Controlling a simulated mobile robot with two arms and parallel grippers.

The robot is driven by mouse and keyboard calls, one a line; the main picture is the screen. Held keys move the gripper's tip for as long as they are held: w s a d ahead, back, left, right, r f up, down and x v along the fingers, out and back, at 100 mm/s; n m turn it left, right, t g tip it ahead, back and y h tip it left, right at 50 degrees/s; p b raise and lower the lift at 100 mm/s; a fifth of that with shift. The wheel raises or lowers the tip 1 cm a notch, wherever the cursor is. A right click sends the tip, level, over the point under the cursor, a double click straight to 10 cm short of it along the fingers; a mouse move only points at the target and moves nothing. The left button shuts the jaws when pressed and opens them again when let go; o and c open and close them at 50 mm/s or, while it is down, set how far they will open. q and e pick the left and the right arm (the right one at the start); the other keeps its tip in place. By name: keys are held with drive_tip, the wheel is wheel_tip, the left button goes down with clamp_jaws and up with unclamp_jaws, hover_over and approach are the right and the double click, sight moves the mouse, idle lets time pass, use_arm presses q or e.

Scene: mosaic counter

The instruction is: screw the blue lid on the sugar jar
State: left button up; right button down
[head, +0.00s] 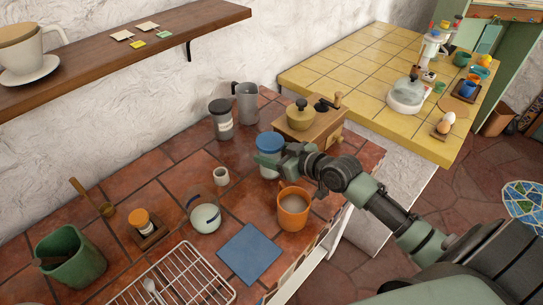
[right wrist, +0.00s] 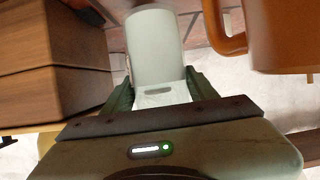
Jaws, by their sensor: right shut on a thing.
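The sugar jar (head: 267,171) stands on the tiled counter, a pale, see-through cylinder. The blue lid (head: 269,140) is on top of it and looks level; how tightly it sits cannot be told. My right gripper (head: 270,161) comes in from the right and is shut on the jar's body below the lid. In the right wrist view the whitish jar (right wrist: 155,45) lies between the fingers of my gripper (right wrist: 162,88), with a pale label near the fingers. The blue lid does not show there. My left gripper is not in view.
An orange mug (head: 293,209) stands close in front of the jar and my right arm. A wooden grinder (head: 322,133) stands just behind. A blue cloth (head: 249,253) lies in front.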

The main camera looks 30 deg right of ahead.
drive_tip(key=shift+f, duration=0.7)
drive_tip(key=shift+f, duration=0.15)
drive_tip(key=shift+c, duration=2.2)
unclamp_jaws()
